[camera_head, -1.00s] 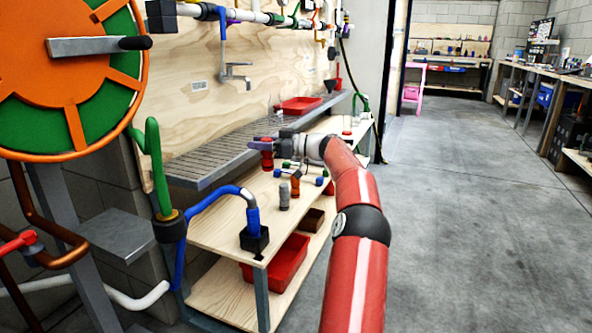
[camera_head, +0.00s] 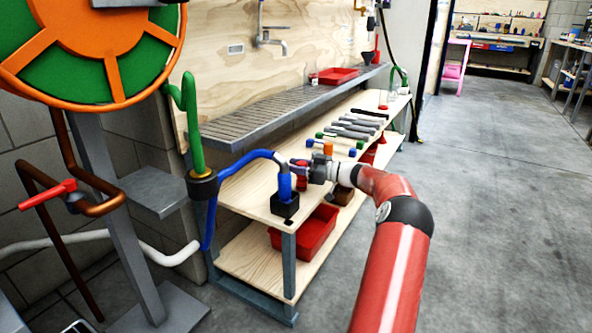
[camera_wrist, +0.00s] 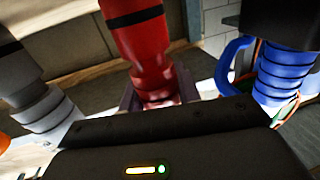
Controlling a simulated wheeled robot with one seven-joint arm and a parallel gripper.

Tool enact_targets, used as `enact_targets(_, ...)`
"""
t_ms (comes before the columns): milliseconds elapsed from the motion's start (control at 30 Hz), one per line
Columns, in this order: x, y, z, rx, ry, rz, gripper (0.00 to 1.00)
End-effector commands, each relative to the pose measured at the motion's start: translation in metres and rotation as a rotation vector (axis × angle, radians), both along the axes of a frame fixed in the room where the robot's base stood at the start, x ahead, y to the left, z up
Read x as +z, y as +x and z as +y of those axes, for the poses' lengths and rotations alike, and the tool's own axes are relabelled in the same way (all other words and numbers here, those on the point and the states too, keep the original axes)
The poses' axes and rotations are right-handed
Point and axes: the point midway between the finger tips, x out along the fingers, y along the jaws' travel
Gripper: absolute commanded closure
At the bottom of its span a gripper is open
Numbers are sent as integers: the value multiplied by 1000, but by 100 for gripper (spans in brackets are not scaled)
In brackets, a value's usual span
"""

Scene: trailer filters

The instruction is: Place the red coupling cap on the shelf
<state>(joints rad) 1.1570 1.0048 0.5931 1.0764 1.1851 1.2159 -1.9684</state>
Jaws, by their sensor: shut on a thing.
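My gripper (camera_head: 300,163) is shut on the red coupling cap (camera_head: 302,180), over the front part of the wooden bench. Little of the cap shows in the head view. In the wrist view the red cap (camera_wrist: 143,42), with a black band, stands between the fingers. A grey slatted shelf (camera_head: 235,131) runs along the wall behind. The wooden bench has an upper board (camera_head: 252,201) and a lower shelf (camera_head: 245,262). I cannot tell whether the cap touches the upper board.
A blue hose connector (camera_head: 285,187) in a black block stands close left of my gripper; it also shows in the wrist view (camera_wrist: 285,75). A grey fitting (camera_wrist: 28,85) is on the other side. Several tools lie farther back. A red bin (camera_head: 308,232) sits below.

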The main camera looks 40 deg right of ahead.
Motion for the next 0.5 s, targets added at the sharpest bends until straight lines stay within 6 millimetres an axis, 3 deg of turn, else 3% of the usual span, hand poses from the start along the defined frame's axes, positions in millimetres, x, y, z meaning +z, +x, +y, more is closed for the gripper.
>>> enact_targets(267,-8,0,0,0,-1,1,89)
enact_targets(300,-9,0,0,0,-1,2,66)
enact_targets(467,-8,0,0,0,-1,1,45)
enact_targets(500,-8,0,0,0,-1,1,45)
